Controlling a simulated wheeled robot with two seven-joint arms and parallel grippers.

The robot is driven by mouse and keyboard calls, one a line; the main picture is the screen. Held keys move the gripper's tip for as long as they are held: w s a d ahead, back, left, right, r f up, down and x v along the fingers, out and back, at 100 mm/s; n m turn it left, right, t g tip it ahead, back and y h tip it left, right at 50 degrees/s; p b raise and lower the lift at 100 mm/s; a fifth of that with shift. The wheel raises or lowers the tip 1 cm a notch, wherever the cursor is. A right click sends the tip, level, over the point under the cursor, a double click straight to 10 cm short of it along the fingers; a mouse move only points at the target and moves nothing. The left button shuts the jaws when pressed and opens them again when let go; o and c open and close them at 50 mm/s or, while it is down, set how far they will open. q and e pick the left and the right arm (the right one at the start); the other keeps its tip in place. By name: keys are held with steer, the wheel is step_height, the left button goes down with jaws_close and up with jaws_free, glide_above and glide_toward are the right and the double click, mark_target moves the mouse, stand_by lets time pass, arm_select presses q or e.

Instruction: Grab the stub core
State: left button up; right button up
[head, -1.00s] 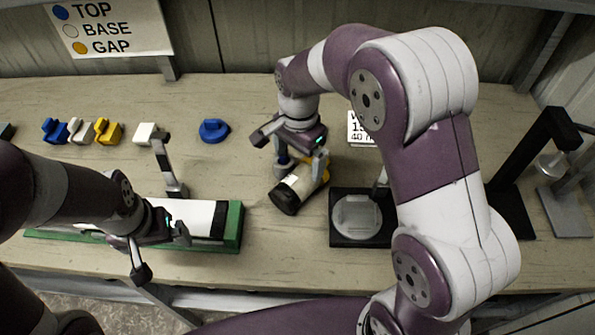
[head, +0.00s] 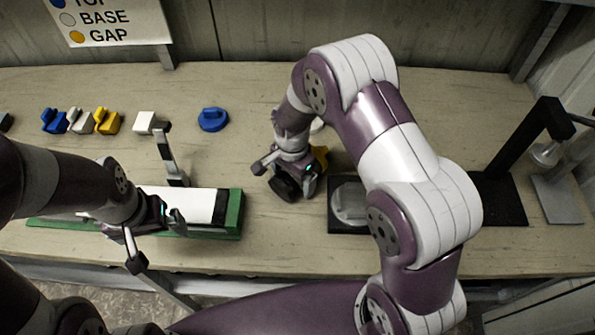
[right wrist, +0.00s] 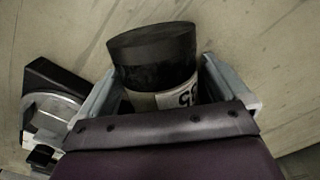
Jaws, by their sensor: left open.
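The stub core (head: 284,187), short with a black end and a cream labelled body, lies on the bench right of the green tray. In the right wrist view the stub core (right wrist: 155,58) is between the two fingers of my right gripper (right wrist: 160,85). The fingers stand apart on either side, with a narrow gap at its right; I cannot tell whether the left finger touches. In the head view my right gripper (head: 291,178) hides most of the core. My left gripper (head: 178,203) is open over the green tray (head: 236,214) and its long white core (head: 200,205).
A yellow piece (head: 320,157) lies just behind the stub core. A black stand with a round pale plate (head: 349,203) is close on the right. A blue piece (head: 213,119) and several small blocks lie at the back left. A sign (head: 110,22) hangs behind.

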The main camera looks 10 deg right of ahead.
steer(key=c, duration=1.4)
steer(key=shift+o, duration=0.2)
steer(key=shift+r, duration=0.1)
